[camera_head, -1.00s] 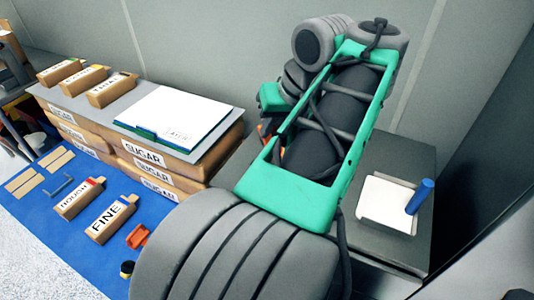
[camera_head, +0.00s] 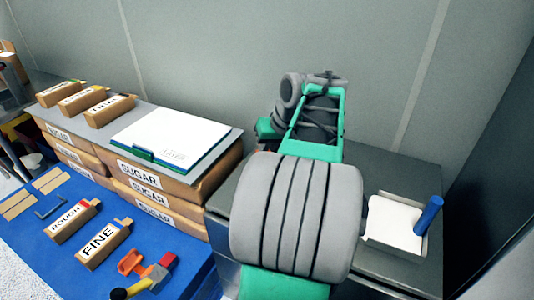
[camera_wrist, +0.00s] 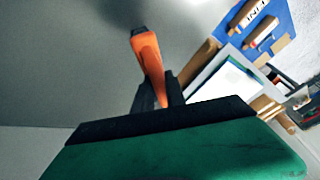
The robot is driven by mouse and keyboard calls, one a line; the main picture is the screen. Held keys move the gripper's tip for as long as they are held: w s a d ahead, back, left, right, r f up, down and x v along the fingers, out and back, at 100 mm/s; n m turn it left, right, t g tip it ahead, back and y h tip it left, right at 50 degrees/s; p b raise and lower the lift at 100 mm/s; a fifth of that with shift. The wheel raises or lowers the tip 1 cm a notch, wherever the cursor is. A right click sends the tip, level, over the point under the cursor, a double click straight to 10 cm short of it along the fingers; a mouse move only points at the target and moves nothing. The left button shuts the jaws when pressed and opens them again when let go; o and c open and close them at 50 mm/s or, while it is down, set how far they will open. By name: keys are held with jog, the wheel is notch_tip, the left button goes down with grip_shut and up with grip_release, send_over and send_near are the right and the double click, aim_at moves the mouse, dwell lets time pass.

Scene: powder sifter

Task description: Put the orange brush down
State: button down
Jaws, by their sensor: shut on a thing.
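The orange brush (camera_wrist: 148,55) shows in the wrist view, its orange body standing up between the dark fingers of my gripper (camera_wrist: 157,92). My gripper is shut on it. A dark part shows at the brush's far end, and its lower part is hidden by the gripper. The brush is seen against a plain grey surface; I cannot tell how far it is from that surface. In the head view my own arm covers the gripper and the brush.
A blue mat (camera_head: 40,240) at left holds boxes marked ROUGH (camera_head: 72,220) and FINE (camera_head: 103,243), an orange piece (camera_head: 130,262) and a yellow-and-red tool (camera_head: 155,273). Sugar packs (camera_head: 140,173) carry a clipboard (camera_head: 172,137). A white tray (camera_head: 393,222) with a blue cylinder (camera_head: 428,214) stands right.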

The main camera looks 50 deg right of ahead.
jog(key=shift+f, duration=0.15)
jog(key=c, duration=1.4)
grip_release()
jog(key=shift+o, duration=0.2)
